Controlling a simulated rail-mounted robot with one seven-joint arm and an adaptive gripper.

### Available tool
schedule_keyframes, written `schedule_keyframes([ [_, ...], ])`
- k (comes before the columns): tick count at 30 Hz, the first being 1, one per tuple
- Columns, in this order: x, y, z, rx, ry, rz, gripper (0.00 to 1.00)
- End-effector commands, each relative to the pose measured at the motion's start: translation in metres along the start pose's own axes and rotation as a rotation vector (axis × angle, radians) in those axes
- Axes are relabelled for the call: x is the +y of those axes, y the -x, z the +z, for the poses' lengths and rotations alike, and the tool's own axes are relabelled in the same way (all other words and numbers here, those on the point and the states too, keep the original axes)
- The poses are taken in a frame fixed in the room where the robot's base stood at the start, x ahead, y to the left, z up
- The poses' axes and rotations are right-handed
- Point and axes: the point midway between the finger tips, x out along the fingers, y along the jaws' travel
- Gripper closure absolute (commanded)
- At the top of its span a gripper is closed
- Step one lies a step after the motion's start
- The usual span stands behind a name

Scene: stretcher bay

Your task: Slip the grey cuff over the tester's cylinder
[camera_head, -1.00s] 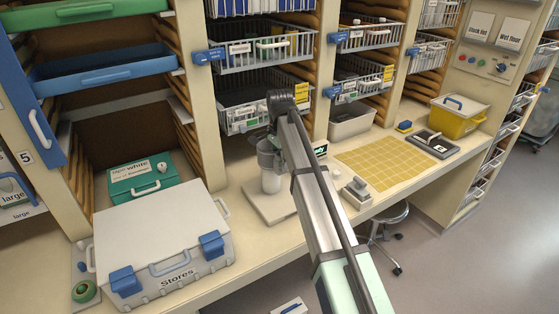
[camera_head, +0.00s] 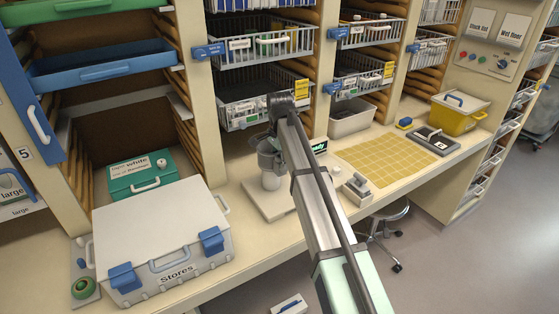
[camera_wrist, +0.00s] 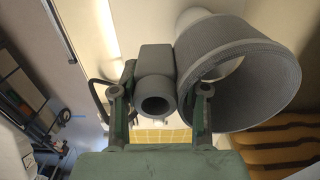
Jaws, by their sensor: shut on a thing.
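The grey cuff (camera_head: 267,152) is a wide ring with a small hollow block on its side. My gripper (camera_wrist: 159,100) is shut on that block (camera_wrist: 154,85), one finger on each side, and the ring (camera_wrist: 262,75) is to the right in the wrist view. The tester's white cylinder (camera_head: 271,182) stands upright on a pale base (camera_head: 268,208). In the head view, the cuff is at the cylinder's upper end and the lower part of the cylinder is bare. A pale round surface shows through the ring in the wrist view. Whether the cuff encircles the cylinder I cannot tell.
A tester display (camera_head: 320,148) glows just right of my wrist. A small grey device (camera_head: 356,189) and a yellow gridded mat (camera_head: 390,161) are further right. The Stores case (camera_head: 165,240) stands front left; wire baskets (camera_head: 252,107) hang behind the cuff.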

Motion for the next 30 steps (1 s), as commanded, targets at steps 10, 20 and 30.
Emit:
schedule_keyframes([
  [10, 0.000, -0.016, 0.000, 0.000, 0.000, 0.000, 0.98],
  [20, 0.000, -0.017, 0.000, 0.000, 0.000, -0.001, 0.98],
  [30, 0.000, -0.005, 0.000, 0.000, 0.000, 0.000, 0.98],
])
